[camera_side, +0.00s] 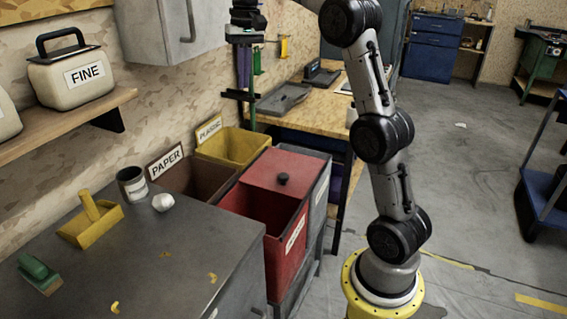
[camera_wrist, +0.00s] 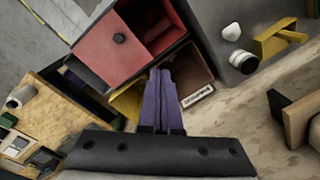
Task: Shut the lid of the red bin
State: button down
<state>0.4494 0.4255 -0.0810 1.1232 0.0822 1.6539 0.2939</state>
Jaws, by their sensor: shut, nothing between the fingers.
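The near part is open and shows the inside. In the wrist view the lid (camera_wrist: 92,53) and knob (camera_wrist: 119,38) are at the upper left, with the opening to their right. My gripper (camera_side: 244,86) is raised above the bins on the wall side, apart from the lid. Its purple fingers (camera_wrist: 159,72) are together and empty, pointing toward the bins in the wrist view.
A brown paper bin (camera_side: 190,176) and a yellow plastic bin (camera_side: 236,145) stand on the wall side. The grey counter (camera_side: 190,245) holds a dark cup (camera_side: 132,185), a white lump (camera_side: 163,202) and a yellow scoop (camera_side: 92,222). A wooden workbench (camera_side: 305,105) is behind.

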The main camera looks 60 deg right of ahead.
jog(key=w+d+f+m, duration=0.1)
jog(key=w+d+f, duration=0.1)
jog(key=d+f, duration=0.45)
jog(key=m+g+y, duration=0.2)
jog(key=m, duration=0.1)
send_over(283, 170)
notch_tip(283, 170, down, 26)
jog(key=shift+r, duration=0.25)
jog(key=shift+s+a, duration=0.45)
jog(key=shift+a, duration=0.4)
jog(key=shift+s+a+f, duration=0.15)
jog(key=shift+s+a, duration=0.2)
jog(key=shift+a, duration=0.45)
jog(key=shift+a, duration=0.1)
jog(key=a, duration=1.7)
jog(key=shift+a, duration=0.25)
